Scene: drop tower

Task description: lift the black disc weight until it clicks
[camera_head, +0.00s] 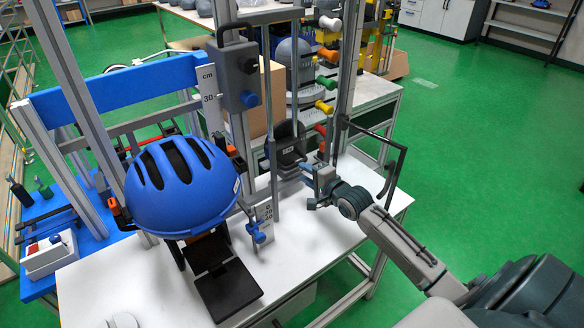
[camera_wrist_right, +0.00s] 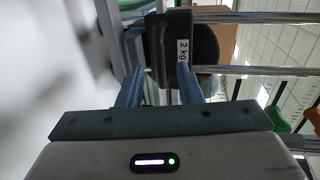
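The black disc weight (camera_head: 287,150) sits on the upright metal rods of the drop tower, above the white table. In the right wrist view the weight (camera_wrist_right: 207,45) is straight ahead and carries a white "2 kg" label. My right gripper (camera_head: 312,187) is just to the right of and below the weight in the head view. Its two blue fingers (camera_wrist_right: 160,70) are apart in the wrist view, with their tips near the weight's edge. Nothing shows held between them; I cannot tell whether a tip touches the weight. My left gripper is not in view.
A blue helmet (camera_head: 182,185) rests on the tower's left side, above a black plate (camera_head: 229,289). A grey box (camera_head: 235,76) with a blue knob is on the frame above. A black bent handle (camera_head: 390,165) stands close to my right arm. Green floor is open at right.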

